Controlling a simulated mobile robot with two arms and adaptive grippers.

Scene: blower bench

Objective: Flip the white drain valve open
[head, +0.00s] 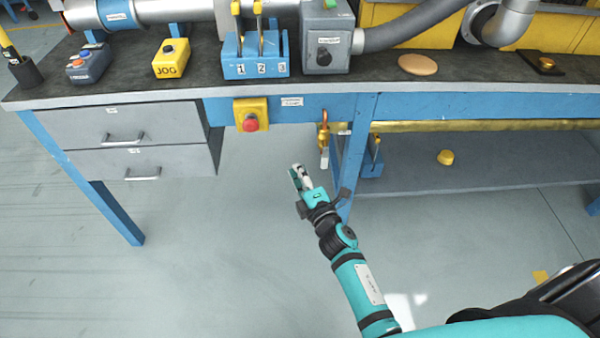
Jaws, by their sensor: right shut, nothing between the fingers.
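The drain valve hangs at the front of the bench beside the blue leg. Its orange-brass body (323,130) is on top and its small white lever (324,158) points down. My right gripper (295,172) is below and to the left of the lever, apart from it. The fingers are shut and hold nothing. My left gripper is not in view.
The blue bench leg (352,160) stands just right of the valve. A red button on a yellow box (250,115) is on the bench front to the left. A grey drawer unit (135,145) is further left. A lower shelf (480,168) is at the right. Open floor lies in front.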

